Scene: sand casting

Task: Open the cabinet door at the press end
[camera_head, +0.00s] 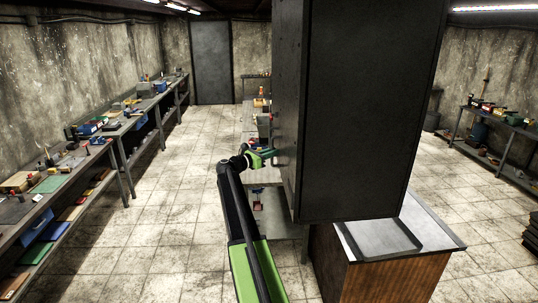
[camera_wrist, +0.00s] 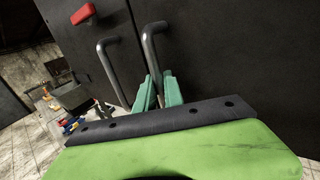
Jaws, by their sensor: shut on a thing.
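The dark cabinet (camera_head: 365,110) stands tall in the middle right of the head view, its door side facing left. In the wrist view its dark doors (camera_wrist: 235,50) fill most of the picture and look closed. They carry two grey bar handles side by side, a left handle (camera_wrist: 109,62) and a right handle (camera_wrist: 146,42). My gripper (camera_wrist: 160,84) has its green fingers on either side of the lower part of the right handle and is shut on it. In the head view my gripper (camera_head: 266,154) reaches the cabinet's door side; the handles are hidden there.
A red block-like part (camera_wrist: 83,14) is on the cabinet's upper left in the wrist view. A wooden unit with a grey top (camera_head: 385,238) stands below the cabinet. Loaded workbenches (camera_head: 60,185) line the left wall. The tiled floor (camera_head: 165,215) between is clear.

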